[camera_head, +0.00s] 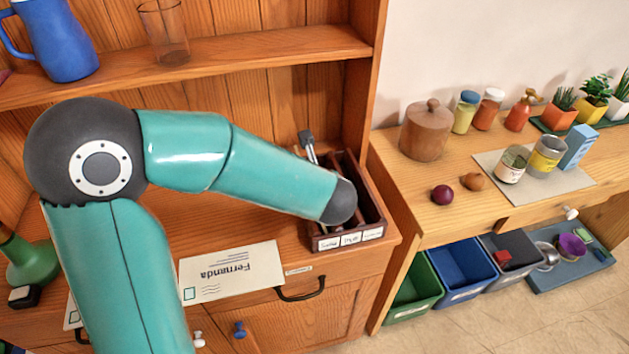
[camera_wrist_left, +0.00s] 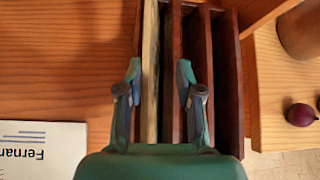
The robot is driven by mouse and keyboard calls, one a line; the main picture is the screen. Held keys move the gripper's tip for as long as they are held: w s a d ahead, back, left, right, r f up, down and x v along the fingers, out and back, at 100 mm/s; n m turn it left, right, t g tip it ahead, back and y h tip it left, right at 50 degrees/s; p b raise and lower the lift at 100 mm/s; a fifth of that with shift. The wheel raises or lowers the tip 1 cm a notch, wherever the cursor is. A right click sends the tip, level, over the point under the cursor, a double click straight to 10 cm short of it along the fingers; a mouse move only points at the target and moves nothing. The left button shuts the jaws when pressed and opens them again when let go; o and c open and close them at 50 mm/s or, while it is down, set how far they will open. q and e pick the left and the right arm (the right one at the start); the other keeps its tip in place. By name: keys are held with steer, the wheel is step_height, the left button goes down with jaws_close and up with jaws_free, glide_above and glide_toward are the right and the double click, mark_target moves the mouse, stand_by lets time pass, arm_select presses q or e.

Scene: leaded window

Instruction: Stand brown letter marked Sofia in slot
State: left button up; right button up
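A dark wooden letter rack (camera_head: 372,232) with several slots and small white labels stands at the right end of the cabinet top. In the left wrist view, a thin tan letter (camera_wrist_left: 150,70) stands on edge in the rack's leftmost slot; its marking is hidden. My left gripper (camera_wrist_left: 158,80) is over the rack (camera_wrist_left: 228,70), fingers apart, one on each side of the letter and a divider. The right finger is clear of the letter; I cannot tell whether the left finger touches it. In the head view my left arm hides the gripper. My right gripper is out of view.
A pale envelope marked Fernanda (camera_head: 232,272) lies flat left of the rack. My arm partly covers another envelope (camera_head: 72,314). A green object (camera_head: 33,262) stands at the left. A shelf (camera_head: 200,62) is above; a side table (camera_head: 480,215) with jars is right.

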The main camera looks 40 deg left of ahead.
arm_select(q)
steer(key=v, duration=1.2)
stand_by(0.4)
